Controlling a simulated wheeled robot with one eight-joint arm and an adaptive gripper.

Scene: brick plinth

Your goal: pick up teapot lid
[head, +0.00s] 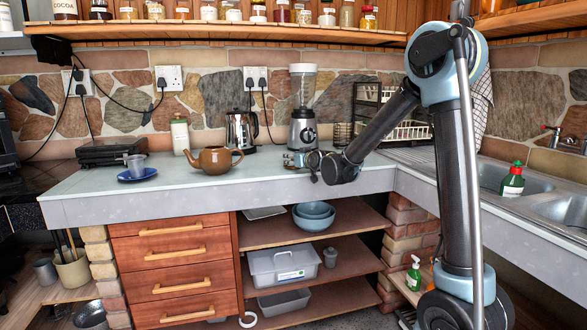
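A brown teapot (212,161) stands upright on the pale worktop, left of centre, with its spout to the left and its handle to the right. Its top is small in the picture, and I cannot clearly make out the lid as a separate piece. My gripper (301,159) is over the front part of the worktop, to the right of the teapot and clearly apart from it. It is seen small and partly end-on, in front of the blender base, so its finger opening cannot be told. I see nothing clearly held in it.
A kettle (241,131) and a blender (303,118) stand behind, near the wall. A white bottle (180,134) stands behind the teapot. A cup (135,163) on a blue saucer (139,177) is to its left. The worktop in front of the teapot is clear.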

